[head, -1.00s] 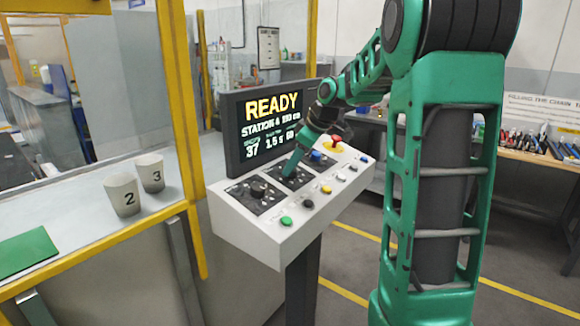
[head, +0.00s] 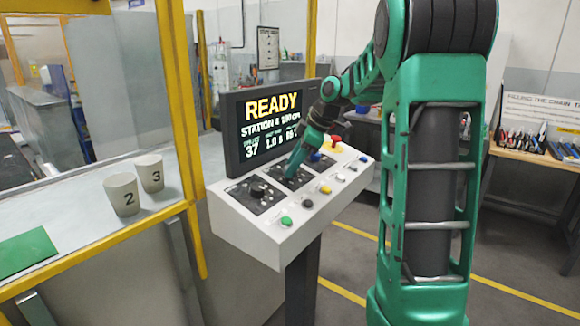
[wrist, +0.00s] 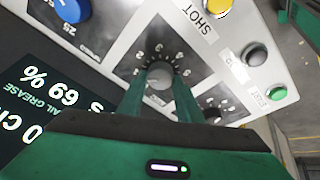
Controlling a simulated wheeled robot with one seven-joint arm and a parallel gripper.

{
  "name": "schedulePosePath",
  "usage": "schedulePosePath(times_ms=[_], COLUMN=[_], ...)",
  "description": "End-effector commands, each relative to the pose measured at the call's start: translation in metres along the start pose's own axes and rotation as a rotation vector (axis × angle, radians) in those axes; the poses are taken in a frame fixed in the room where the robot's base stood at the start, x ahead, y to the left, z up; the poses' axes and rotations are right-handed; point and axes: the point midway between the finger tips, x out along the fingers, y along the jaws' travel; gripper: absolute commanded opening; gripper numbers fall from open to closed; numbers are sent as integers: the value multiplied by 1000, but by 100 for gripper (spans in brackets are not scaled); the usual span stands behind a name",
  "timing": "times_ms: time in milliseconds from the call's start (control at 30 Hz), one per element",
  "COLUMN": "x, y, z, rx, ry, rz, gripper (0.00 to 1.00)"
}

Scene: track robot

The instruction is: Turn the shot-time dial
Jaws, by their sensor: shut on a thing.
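The shot-time dial (wrist: 160,77) is the middle knob of the control console (head: 262,234). In the wrist view it is a grey round knob ringed by white numbers on a black plate. My gripper (wrist: 160,98) is shut on it, with one green finger on each side. In the head view my gripper (head: 290,174) comes down on the middle plate and hides the dial. The screen (head: 270,125) above reads READY, with a time that looks like 1.0 s, though the small digits are blurred.
A black dial (head: 258,189) sits left of my gripper and a blue knob (wrist: 68,10) on its other side. Green (head: 286,220), black (head: 307,203) and yellow (head: 326,189) buttons line the front. A red stop button (head: 336,140) is behind. Two cups (head: 122,195) stand left.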

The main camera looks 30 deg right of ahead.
Motion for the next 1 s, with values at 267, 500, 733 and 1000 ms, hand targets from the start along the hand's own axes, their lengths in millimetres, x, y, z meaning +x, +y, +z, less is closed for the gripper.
schedulePosePath(times_ms=[267, 500, 733, 1000], x=[-1, -2, -25, -76], y=[2, 1, 2, 2], z=[-1, 0, 0, 0], rx=[0, 0, 1, 1], ry=[1, 1, 1, 0], rz=[5, 4, 7, 7], gripper=[51, 51, 51, 51])
